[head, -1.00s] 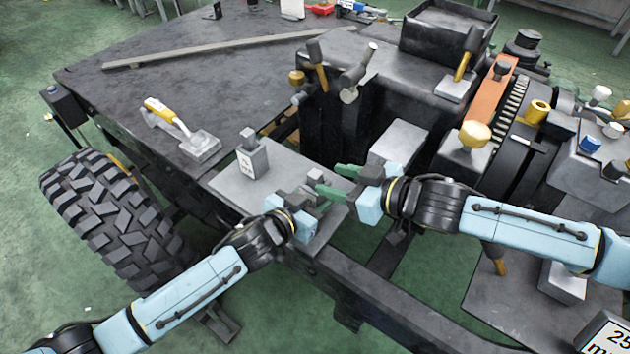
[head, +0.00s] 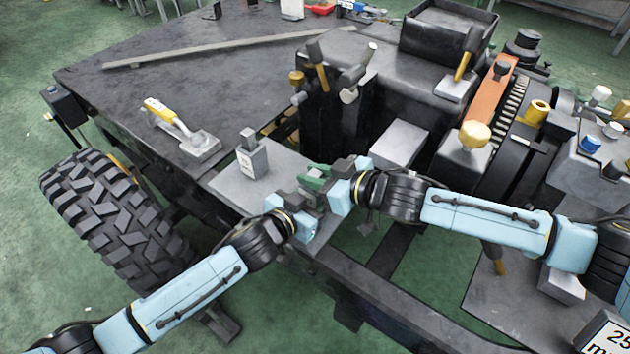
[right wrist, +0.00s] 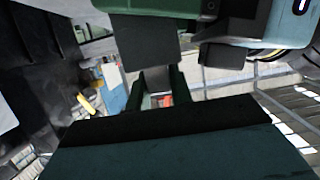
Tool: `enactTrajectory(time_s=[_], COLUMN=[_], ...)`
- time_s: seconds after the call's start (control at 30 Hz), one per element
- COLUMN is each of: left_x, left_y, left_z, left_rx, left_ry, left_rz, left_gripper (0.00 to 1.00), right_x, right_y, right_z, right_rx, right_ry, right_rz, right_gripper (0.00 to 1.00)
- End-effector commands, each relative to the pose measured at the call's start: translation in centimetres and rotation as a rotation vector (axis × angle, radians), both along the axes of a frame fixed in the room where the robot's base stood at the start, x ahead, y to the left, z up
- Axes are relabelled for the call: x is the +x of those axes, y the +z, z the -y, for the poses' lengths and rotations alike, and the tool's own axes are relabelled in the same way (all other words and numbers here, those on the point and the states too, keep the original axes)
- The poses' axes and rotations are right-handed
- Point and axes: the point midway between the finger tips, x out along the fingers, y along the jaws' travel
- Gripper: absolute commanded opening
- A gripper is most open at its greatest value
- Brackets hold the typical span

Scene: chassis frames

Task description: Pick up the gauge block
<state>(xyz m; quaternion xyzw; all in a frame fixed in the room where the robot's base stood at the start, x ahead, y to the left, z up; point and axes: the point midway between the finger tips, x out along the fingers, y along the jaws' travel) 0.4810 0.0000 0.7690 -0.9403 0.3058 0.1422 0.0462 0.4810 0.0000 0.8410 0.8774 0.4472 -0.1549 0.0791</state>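A grey block (head: 252,158) with a white label and a smaller block on top stands upright on the light grey plate (head: 225,192); it looks like the gauge block, though the label is too small to read. My right gripper (head: 312,178), with green fingers, is over the plate's right end, right of the block and apart from it. In the right wrist view its two dark fingers (right wrist: 161,85) have a gap with nothing seen in it. My left gripper (head: 290,205) is close below and beside the right one; its fingers are partly hidden. Dark blocky parts crowd the right wrist view.
A yellow-handled clamp (head: 180,130) is left of the block. A grey box (head: 400,143) and upright yellow-handled tools stand behind and right. A white sign (head: 607,338) reading "25" is at the lower right. The dark tabletop (head: 190,70) behind is largely clear.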

Motion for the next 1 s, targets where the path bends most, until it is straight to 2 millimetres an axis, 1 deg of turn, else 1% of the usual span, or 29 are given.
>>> enactTrajectory(time_s=[0.03,0.1,0.13,0.33,0.43,0.57,0.7,0.8,0.9,1.0], left_x=[0.0,0.0,0.0,0.0,0.0,0.0,0.0,0.0,0.0,0.0], left_y=[-0.1,-0.1,-0.1,-0.1,-0.1,-0.1,-0.1,-0.1,-0.1,-0.1], left_z=[-0.1,-0.1,-0.1,-0.1,-0.1,-0.1,0.0,0.0,0.0,0.0], left_rx=[0.001,0.001,0.001,0.001,0.001,0.001,0.001,0.001,0.001,0.001], left_ry=[0.001,0.001,0.001,0.001,0.001,0.001,0.001,0.001,0.0,0.0], left_rz=[-0.001,-0.001,-0.001,-0.001,-0.001,-0.001,-0.001,-0.001,-0.002,-0.002], left_gripper=[0.19,0.19,0.19,0.19,0.19,0.19,0.19,0.19,0.19,0.19], right_x=[0.0,0.0,0.0,0.0,0.0,0.1,0.0,0.0,0.1,0.0], right_y=[0.0,0.0,0.0,0.0,0.6,2.7,5.6,7.5,8.9,9.7], right_z=[0.0,0.0,0.0,0.0,0.0,0.0,0.0,0.0,0.0,0.0], right_rx=[0.0,0.0,0.0,0.001,0.002,0.003,0.002,0.001,0.001,0.001], right_ry=[0.0,0.0,0.0,0.0,0.0,0.002,0.002,0.001,0.0,0.0], right_rz=[0.0,0.0,0.0,0.001,0.001,0.006,0.006,0.005,0.004,0.002], right_gripper=[0.11,0.01,0.0,0.0,0.0,0.0,0.0,0.0,0.0,0.0])
